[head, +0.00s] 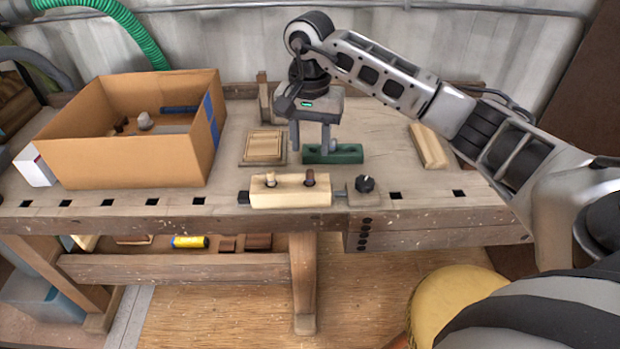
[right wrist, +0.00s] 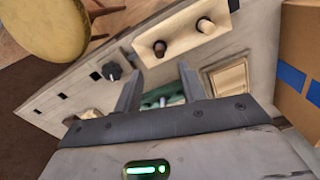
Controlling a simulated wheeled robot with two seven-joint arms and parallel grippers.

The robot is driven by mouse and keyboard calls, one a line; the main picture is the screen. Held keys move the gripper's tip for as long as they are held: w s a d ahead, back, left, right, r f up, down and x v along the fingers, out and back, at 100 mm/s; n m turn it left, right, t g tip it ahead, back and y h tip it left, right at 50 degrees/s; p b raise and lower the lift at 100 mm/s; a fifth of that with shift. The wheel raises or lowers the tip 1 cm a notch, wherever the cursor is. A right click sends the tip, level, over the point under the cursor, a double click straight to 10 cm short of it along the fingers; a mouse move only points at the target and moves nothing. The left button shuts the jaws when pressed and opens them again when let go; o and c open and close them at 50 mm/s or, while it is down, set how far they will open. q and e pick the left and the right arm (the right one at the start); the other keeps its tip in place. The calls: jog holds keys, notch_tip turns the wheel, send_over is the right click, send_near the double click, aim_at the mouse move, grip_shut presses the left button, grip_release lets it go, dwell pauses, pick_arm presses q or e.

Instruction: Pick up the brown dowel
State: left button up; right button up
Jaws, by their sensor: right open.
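The brown dowel (head: 309,178) stands upright in the right hole of a pale wooden block (head: 290,193) at the bench's front edge. It also shows in the right wrist view (right wrist: 160,48), in the same block (right wrist: 182,37). A light wooden dowel (head: 270,180) stands in the block's left hole. My right gripper (head: 312,147) is open and empty, fingers pointing down, above and behind the block, near a green block (head: 345,154). In the right wrist view the brown dowel lies beyond the open fingertips (right wrist: 160,68), apart from them. My left gripper is out of view.
A cardboard box (head: 120,160) stands at the left. A square wooden piece (head: 264,146) lies left of the green block. A black knob (head: 365,184) sits right of the pale block. A wooden piece (head: 430,147) lies at the right. The bench between is mostly clear.

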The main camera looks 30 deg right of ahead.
aim_at(310, 171)
notch_tip(310, 171, down, 7)
jog(key=shift+s+a+f+p, duration=0.1)
jog(key=shift+f+p, duration=0.05)
jog(key=shift+p, duration=0.4)
grip_shut()
